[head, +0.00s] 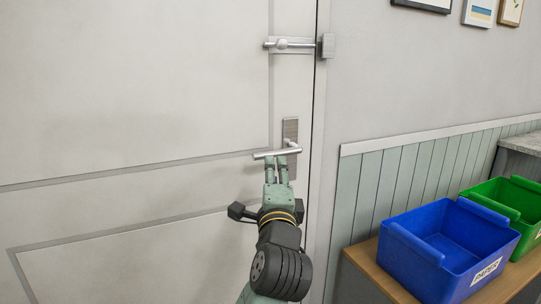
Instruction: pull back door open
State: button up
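The door (130,120) is a pale panelled door that fills the left and middle of the head view. It appears shut against its frame at the right edge. Its silver lever handle (291,151) juts left from an upright plate (290,130) and looks roughly level. My gripper (277,163) is at the lever, with its two fingertips at the middle of the bar. A small gap shows between the fingers. I cannot tell whether they clamp the bar or only touch it. A silver slide bolt (285,43) sits higher on the door, near the frame.
A blue bin (440,245) labelled PAPER and a green bin (510,200) stand on a wooden bench (385,268) right of the door. Pictures hang on the wall above green panelling (400,175). A grey counter (522,143) shows at the far right.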

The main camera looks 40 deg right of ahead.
aim_at(273, 154)
jog(key=p+x, duration=0.2)
jog(key=x, duration=0.6)
jog(key=shift+w+d+r, duration=0.15)
jog(key=shift+w+d, duration=0.1)
jog(key=shift+c, duration=0.5)
grip_shut()
